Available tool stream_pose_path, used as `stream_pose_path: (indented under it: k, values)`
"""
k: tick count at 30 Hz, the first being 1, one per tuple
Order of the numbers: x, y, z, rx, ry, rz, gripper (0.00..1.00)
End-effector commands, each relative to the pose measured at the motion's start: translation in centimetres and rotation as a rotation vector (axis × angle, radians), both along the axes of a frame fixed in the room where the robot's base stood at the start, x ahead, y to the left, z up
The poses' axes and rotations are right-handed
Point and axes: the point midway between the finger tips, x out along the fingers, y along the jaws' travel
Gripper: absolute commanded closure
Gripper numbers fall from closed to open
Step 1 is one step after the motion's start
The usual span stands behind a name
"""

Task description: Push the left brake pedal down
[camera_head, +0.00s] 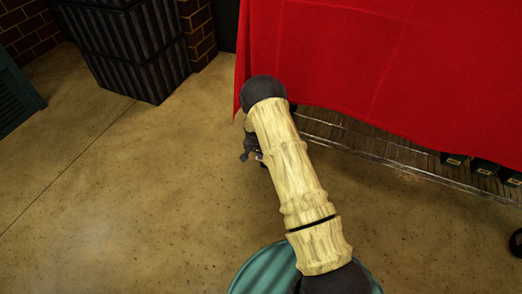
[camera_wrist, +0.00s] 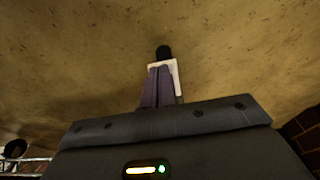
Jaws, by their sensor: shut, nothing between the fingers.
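In the head view my pale arm hides most of the gripper. Only small dark parts show at the arm's left side, near the left corner of the red cloth (camera_head: 370,60). A dark rounded thing, perhaps a wheel (camera_wrist: 15,148), shows at the lower left of the wrist view, apart from the fingers.
A wire shelf (camera_head: 390,155) with several small black boxes (camera_head: 484,167) runs low under the cloth. A dark wheel (camera_head: 516,242) is at the right edge. A black ribbed bin (camera_head: 125,50) stands by a brick wall at upper left. The floor at left is clear.

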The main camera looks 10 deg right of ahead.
Motion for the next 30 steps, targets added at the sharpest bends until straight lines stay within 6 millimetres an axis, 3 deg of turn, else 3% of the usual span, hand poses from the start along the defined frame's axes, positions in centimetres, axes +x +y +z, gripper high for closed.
stream_pose_path:
  k: [11, 30]
  values:
    - [-0.5, 0.4, -1.8, 0.0, -0.001, 0.001, 1.0]
    - [-0.5, 0.4, -0.1, 0.0, 0.0, 0.0, 1.0]
